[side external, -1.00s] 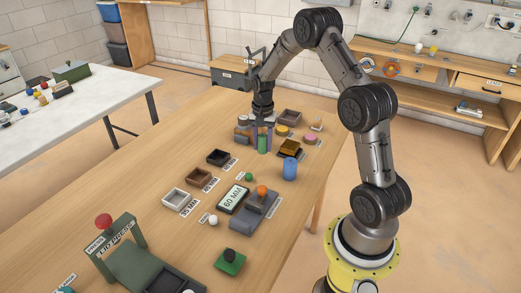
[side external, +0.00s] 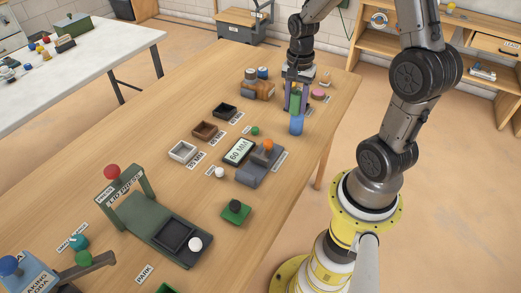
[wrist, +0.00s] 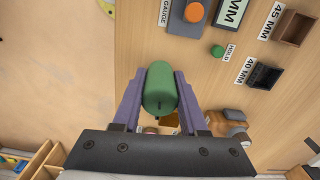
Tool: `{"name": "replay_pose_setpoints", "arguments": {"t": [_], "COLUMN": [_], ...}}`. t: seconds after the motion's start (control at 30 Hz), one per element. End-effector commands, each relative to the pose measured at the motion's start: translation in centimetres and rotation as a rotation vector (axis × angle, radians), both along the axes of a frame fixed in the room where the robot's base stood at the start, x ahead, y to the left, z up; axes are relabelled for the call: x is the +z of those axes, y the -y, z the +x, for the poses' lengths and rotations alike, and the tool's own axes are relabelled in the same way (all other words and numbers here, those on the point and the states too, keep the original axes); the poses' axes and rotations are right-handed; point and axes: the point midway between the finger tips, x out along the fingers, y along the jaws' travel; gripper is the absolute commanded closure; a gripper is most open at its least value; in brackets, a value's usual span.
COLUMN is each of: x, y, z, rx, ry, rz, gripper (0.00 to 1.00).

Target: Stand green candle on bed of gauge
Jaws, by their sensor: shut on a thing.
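The green candle (side external: 295,102) is upright between the fingers of my gripper (side external: 297,100), which is shut on it. It also shows end-on between the fingers in the wrist view (wrist: 160,88). In the side view it appears directly above or behind a blue cylinder (side external: 296,125); I cannot tell whether they touch. The gauge (side external: 252,176) is a grey block with an orange knob (side external: 268,145), nearer the camera than my gripper. A display reading 60 MM (side external: 238,151) stands beside it. The gauge also shows at the top of the wrist view (wrist: 182,24).
A small green ball (side external: 255,131) lies between the display and my gripper. Grey, brown and black open boxes (side external: 206,131) line the left. A brown object (side external: 258,90) stands left of my gripper. A green press (side external: 160,220) and a white ball (side external: 219,172) are nearer the camera.

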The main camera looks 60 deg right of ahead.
Motion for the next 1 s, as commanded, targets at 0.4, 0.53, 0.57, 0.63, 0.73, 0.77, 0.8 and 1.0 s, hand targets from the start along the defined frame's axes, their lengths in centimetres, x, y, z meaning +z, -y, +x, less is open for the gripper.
{"name": "replay_pose_setpoints", "arguments": {"t": [0.4, 0.53, 0.57, 0.63, 0.73, 0.77, 0.8, 1.0], "x": [1.1, 1.2, 1.2, 1.4, 1.7, 1.7, 1.7, 0.3], "y": [-13.0, -15.1, -15.5, -16.1, -16.6, -16.7, -16.8, -17.0], "z": [-7.6, -9.4, -9.6, -9.8, -9.8, -9.7, -9.5, -6.6], "rx": [-0.076, 0.002, 0.022, 0.06, 0.096, 0.102, 0.107, 0.112], "ry": [0.006, 0.004, 0.004, 0.004, 0.002, 0.001, 0.001, -0.004], "rz": [-0.002, -0.002, -0.002, -0.002, -0.001, -0.001, -0.001, -0.001], "gripper": [1.0, 1.0, 1.0, 1.0, 1.0, 1.0, 1.0, 1.0]}}
